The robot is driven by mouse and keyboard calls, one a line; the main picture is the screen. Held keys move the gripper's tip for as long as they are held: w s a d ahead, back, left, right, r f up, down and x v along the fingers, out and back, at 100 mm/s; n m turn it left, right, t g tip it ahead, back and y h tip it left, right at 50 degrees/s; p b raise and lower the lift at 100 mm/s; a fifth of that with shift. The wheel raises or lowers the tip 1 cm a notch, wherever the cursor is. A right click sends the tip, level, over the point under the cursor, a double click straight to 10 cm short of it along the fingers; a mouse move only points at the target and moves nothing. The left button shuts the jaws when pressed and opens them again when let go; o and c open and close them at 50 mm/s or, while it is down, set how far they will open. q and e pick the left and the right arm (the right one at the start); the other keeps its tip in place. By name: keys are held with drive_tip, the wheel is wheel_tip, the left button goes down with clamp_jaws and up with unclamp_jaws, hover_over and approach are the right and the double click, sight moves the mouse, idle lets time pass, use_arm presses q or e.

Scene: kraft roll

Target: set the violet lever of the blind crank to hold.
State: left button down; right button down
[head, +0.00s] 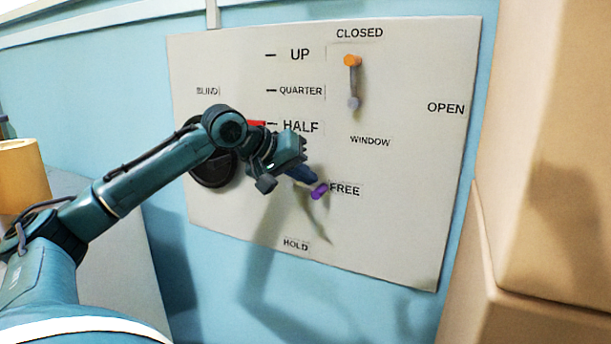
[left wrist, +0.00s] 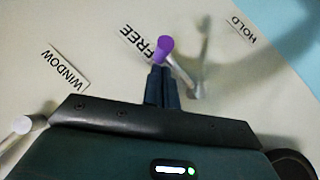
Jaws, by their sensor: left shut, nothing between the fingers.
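The violet lever (head: 319,190) is on the pale panel, with its violet knob beside the FREE label (head: 345,190). The HOLD label (head: 296,244) is lower and to the left. My left gripper (head: 311,180) is shut and empty, its fingertips right at the knob; I cannot tell whether they touch it. In the left wrist view the violet knob (left wrist: 165,45) is just past the closed fingertips (left wrist: 161,70), and its grey arm runs down to the right. My left arm hides part of the blind crank's dark wheel (head: 213,170). My right gripper is not in view.
An orange-knobbed window lever (head: 352,61) points up to CLOSED on the panel (head: 410,230). A red marker (head: 257,124) is at HALF. Cardboard boxes (head: 550,150) stand close on the right. A yellowish cylinder (head: 22,172) is at the left.

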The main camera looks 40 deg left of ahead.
use_arm(q)
drive_tip(key=shift+w+d+f, duration=0.1)
drive_tip(key=shift+d+f, duration=0.05)
drive_tip(key=shift+f, duration=0.05)
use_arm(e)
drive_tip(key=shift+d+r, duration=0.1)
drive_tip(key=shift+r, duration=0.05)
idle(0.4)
